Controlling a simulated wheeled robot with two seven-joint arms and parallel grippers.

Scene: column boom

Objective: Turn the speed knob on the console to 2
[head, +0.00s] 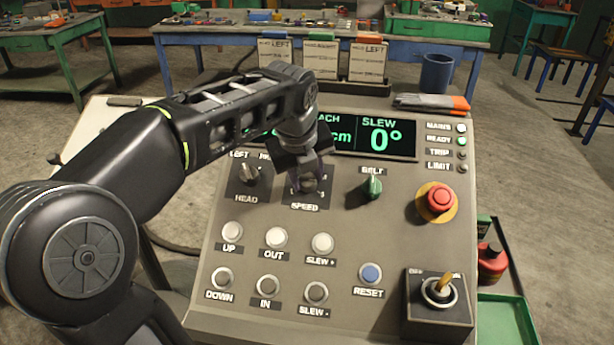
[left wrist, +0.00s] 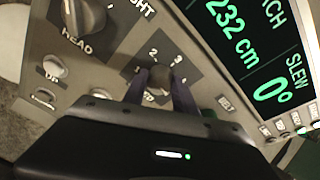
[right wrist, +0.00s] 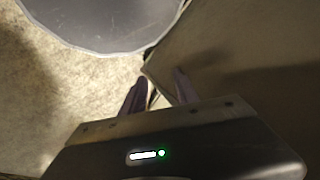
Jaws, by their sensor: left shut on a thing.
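The grey speed knob (head: 309,186) sits in the upper middle of the sloped console (head: 205,300), above the SPEED label, partly hidden by my left gripper (head: 306,180). In the left wrist view, the knob (left wrist: 158,78) stands between the two purple fingers of my left gripper (left wrist: 158,92), which is shut on it. The dial marks 2, 3 and 4 show around the knob; its pointer is too hidden to read. My right gripper (right wrist: 160,88) has its fingers apart with nothing between them, near a dark panel; it is not in the head view.
The HEAD knob (head: 249,174) is left of the speed knob and the green BELT knob (head: 373,187) is right. The display (head: 385,138) reads SLEW 0°.

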